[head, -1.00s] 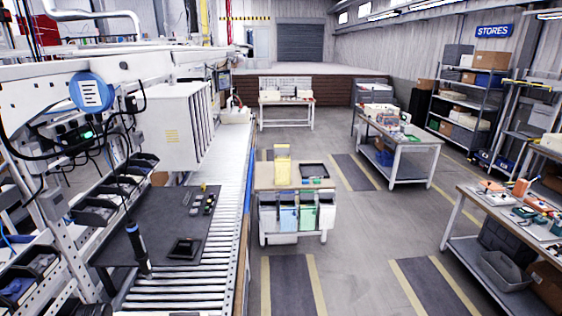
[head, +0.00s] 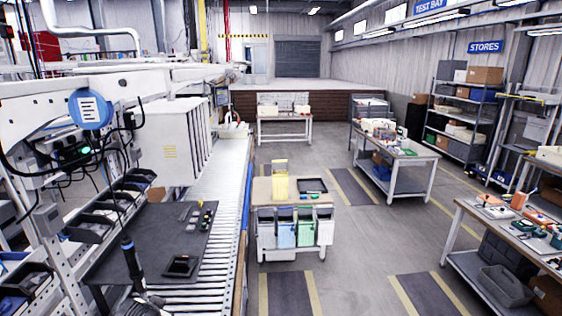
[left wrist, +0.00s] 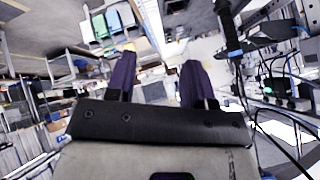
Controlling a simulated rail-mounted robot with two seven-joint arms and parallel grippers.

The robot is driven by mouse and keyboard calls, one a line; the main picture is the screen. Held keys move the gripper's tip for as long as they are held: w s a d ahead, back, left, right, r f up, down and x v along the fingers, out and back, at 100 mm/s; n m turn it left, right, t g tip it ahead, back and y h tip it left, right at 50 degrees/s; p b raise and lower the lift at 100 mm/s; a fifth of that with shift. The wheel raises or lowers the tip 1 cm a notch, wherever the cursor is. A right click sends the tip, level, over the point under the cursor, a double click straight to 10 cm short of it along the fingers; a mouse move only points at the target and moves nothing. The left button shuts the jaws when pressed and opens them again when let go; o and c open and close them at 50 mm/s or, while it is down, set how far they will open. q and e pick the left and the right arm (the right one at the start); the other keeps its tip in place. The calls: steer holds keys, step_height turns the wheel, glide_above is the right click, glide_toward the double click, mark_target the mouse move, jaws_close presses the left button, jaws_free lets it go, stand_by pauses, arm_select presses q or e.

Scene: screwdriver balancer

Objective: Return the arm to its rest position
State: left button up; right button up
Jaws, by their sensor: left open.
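My left gripper (left wrist: 158,82) shows in the left wrist view, with two dark purple fingers standing well apart and nothing between them. In the head view I cannot make out this gripper clearly. The screwdriver (head: 132,264), dark with a blue band, hangs on its cable over the dark mat (head: 150,222) at lower left, slightly tilted; its lower end is hard to make out. A dark tool with a blue band, seemingly the same screwdriver (left wrist: 232,40), shows in the left wrist view to the right of the fingers, apart from them. My right gripper is not in view.
A roller conveyor (head: 225,180) runs beside the mat, with a small black tray (head: 181,266) on the mat. Dark bins (head: 90,228) line the left rack. A cart (head: 292,215) with coloured bins stands to the right. The aisle floor beyond is clear.

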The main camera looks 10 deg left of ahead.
arm_select(q)
steer(key=s+d+f+m+t+h, duration=0.1)
steer(key=s+d+f+t+h, duration=0.15)
steer(key=s+d, duration=1.3)
steer(key=s+d+f+g+h, duration=0.1)
steer(key=s+d+f+g, duration=0.1)
steer(key=s+f, duration=0.5)
steer(key=s+d+f+g, duration=0.2)
steer(key=s+f+g, duration=0.2)
steer(key=s, duration=1)
step_height(320, 180, down, 3)
steer(key=shift+r+h, duration=0.1)
steer(key=shift+h, duration=0.25)
